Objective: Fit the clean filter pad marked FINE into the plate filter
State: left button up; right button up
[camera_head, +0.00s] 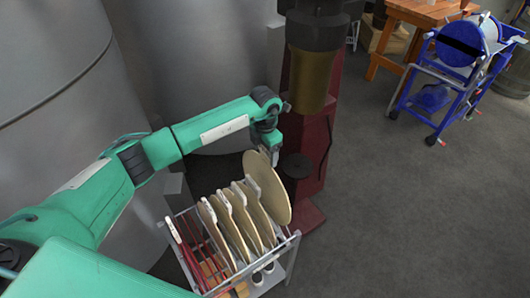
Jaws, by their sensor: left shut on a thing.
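My left gripper (271,154) is shut on the upper edge of a round tan filter pad (278,194). This pad is tilted and sits higher than the other pads, at the right end of the rack; whether its lower edge is clear of the rack I cannot tell. Several similar pads (238,238) with white tags stand upright in the wire rack (288,243). The markings are too small to read, so I cannot tell which is FINE. A blue wheeled machine with round plates, apparently the plate filter (457,51), stands at the upper right. My right gripper is not in view.
A dark red machine (307,145) with a bronze cylinder (309,79) stands just behind the held pad. Large grey tanks (185,60) fill the left and back. A wooden table (420,12) stands near the blue machine. The grey floor (410,200) at right is clear.

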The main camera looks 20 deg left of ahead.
pick_arm(q)
jog(key=shift+r+p, duration=1.7)
jog(key=shift+r, duration=4.2)
